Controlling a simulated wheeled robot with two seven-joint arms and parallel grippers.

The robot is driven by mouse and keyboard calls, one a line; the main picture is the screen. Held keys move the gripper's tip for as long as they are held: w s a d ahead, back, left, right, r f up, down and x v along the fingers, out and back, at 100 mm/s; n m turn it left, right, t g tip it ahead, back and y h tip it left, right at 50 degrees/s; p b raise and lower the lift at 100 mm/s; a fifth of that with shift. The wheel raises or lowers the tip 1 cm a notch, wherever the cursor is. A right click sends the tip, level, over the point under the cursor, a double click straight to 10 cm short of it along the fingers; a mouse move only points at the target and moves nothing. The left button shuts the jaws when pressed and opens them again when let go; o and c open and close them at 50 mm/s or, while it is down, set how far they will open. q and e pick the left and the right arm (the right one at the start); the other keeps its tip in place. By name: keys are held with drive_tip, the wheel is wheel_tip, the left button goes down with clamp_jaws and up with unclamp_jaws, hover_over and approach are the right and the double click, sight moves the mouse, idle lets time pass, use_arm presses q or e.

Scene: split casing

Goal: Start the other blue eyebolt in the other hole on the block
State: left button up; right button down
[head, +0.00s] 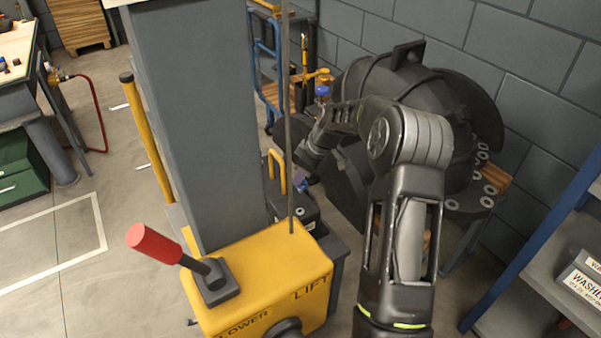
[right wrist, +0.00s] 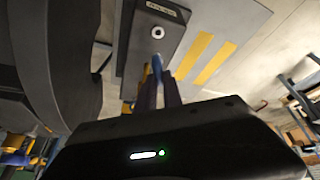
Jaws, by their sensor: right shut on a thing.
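My right gripper (head: 306,164) hangs over the dark block (head: 312,224), beyond the yellow lift box. In the right wrist view its fingers (right wrist: 158,92) are shut on a blue eyebolt (right wrist: 157,66), seen nearly edge-on. A small blue patch of the eyebolt also shows in the head view (head: 303,185), below the gripper. The block (right wrist: 140,62) has a label and a pale-ringed hole (right wrist: 158,32); the eyebolt's tip appears near the block, below that ring in the picture. Whether it touches the block cannot be told. No second eyebolt is clearly seen on the block. My left gripper is out of view.
A grey lift column (head: 195,110) and yellow lift box (head: 260,285) with a red-knobbed lever (head: 155,243) stand in front. A thin rod (head: 287,130) rises near the gripper. The large dark casing (head: 410,85) is behind my right arm. A blue shelf (head: 540,240) stands right.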

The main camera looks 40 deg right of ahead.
sight(301, 189)
drive_tip(key=shift+f+b, duration=1.35)
drive_tip(key=shift+f, duration=2)
drive_tip(key=b, duration=0.1)
drive_tip(key=f+n+b, duration=0.1)
drive_tip(key=b, duration=0.1)
drive_tip(key=shift+d+f+n+y+b, duration=0.1)
drive_tip(key=shift+d+n+y+b, duration=0.1)
drive_tip(key=shift+n+y+b, duration=0.5)
drive_tip(key=shift+n+b, duration=0.2)
drive_tip(key=shift+n, duration=0.5)
drive_tip(key=shift+w+r+n+g+y+p, duration=0.15)
drive_tip(key=shift+r+n+g+y+p, duration=0.3)
drive_tip(key=shift+n, duration=0.75)
drive_tip(key=n+g, duration=0.1)
drive_tip(key=n, duration=0.1)
drive_tip(key=n+p, duration=0.1)
drive_tip(key=shift+a+r+n+g+y, duration=0.1)
drive_tip(key=shift+r+n+g+y, duration=0.15)
drive_tip(key=shift+r+n+g, duration=0.15)
drive_tip(key=shift+f+n+g+p, duration=0.1)
drive_tip(key=shift+n+g+p, duration=0.15)
drive_tip(key=shift+n+p, duration=0.35)
drive_tip(key=shift+f+b, duration=0.1)
drive_tip(key=shift+b, duration=0.2)
